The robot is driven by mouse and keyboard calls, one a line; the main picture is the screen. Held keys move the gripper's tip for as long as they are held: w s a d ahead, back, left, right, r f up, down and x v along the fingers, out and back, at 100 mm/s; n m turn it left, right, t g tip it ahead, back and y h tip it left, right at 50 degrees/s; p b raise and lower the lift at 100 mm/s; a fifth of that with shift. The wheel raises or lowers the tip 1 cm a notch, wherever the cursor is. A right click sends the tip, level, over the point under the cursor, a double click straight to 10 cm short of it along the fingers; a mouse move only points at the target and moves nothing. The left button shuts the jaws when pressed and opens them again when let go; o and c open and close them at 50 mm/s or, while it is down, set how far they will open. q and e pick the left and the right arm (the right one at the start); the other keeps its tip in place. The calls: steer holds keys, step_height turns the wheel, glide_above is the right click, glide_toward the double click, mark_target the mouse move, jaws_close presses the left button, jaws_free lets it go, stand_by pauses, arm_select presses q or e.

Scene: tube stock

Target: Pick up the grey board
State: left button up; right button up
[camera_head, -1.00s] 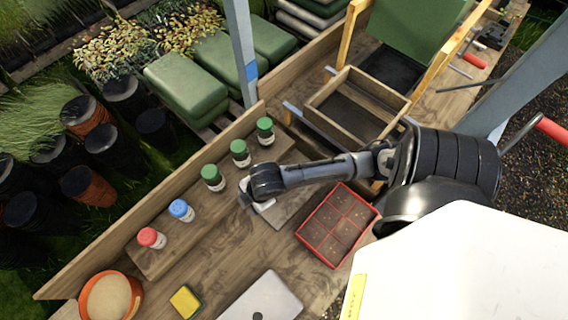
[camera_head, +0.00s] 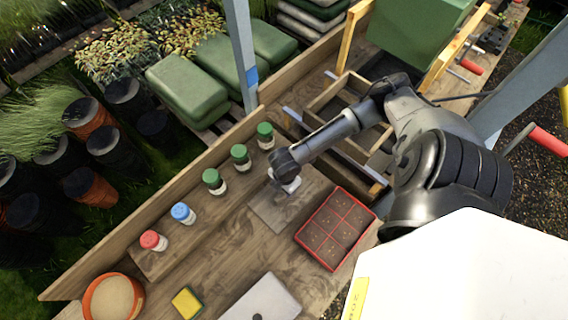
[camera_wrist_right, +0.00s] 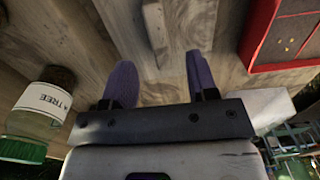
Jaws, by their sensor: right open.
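A thin grey-brown board (camera_head: 272,214) lies flat on the wooden bench, between the green-capped bottles and the red tray in the head view. My right gripper (camera_head: 290,186) is over its upper part and hides some of it. In the right wrist view the two purple fingers of my right gripper (camera_wrist_right: 158,78) are spread apart, with nothing clearly held between them. Wood-toned surfaces lie beyond the fingertips; I cannot tell the board's outline there, nor whether the fingers touch it. My left gripper is not in view.
Green-capped bottles (camera_head: 240,157) stand left of the gripper, with blue-capped (camera_head: 183,213) and red-capped (camera_head: 153,241) ones further along. A red divided tray (camera_head: 337,229) is to the right. A pale grey plate (camera_head: 264,296), yellow sponge (camera_head: 187,301) and orange bowl (camera_head: 112,297) lie nearer.

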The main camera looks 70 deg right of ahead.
mark_target(284, 194)
steer(key=shift+w+a+f, duration=0.1)
steer(key=shift+f, duration=3.85)
steer(key=shift+c, duration=0.5)
jaws_close()
